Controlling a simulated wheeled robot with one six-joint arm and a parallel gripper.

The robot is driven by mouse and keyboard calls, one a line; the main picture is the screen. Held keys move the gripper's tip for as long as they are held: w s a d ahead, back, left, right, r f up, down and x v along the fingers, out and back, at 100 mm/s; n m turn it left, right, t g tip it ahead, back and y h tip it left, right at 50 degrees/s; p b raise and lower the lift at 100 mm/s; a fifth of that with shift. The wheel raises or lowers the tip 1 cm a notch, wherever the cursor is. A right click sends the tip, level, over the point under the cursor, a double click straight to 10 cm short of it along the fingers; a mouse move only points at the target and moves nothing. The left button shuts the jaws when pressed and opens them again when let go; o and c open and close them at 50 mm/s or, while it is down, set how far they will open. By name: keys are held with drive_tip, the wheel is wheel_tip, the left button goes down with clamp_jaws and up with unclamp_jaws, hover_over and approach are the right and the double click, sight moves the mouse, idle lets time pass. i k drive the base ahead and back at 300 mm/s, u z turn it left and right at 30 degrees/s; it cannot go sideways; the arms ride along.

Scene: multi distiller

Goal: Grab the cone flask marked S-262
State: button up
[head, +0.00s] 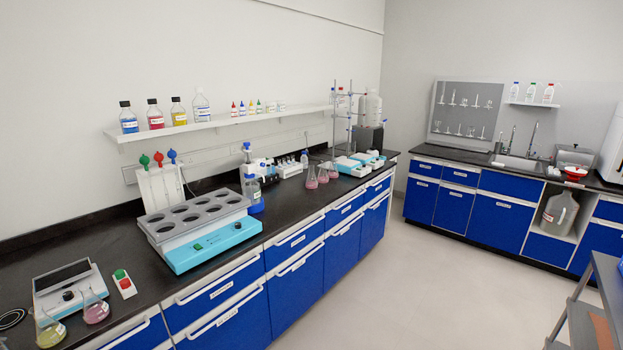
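Several cone flasks stand on the black bench. At the near left, one flask (48,329) holds yellow liquid and another flask (95,309) holds pink liquid. Farther along the bench, one flask (312,179) with pink liquid stands beside others, including a pink one (323,175) and another (333,171). Their labels are too small to read, so I cannot tell which is S-262. My gripper is not in view.
A multi-hole water bath (200,233) sits between the two flask groups. A flat device (70,288) and a red-green switch box (124,284) are near the close flasks. A shelf (220,122) with bottles hangs above. The floor (430,270) is open.

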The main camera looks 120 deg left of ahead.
sight(322, 177)
drive_tip(key=u, duration=3.15)
drive_tip(key=i, duration=7.25)
drive_tip(key=u, duration=4)
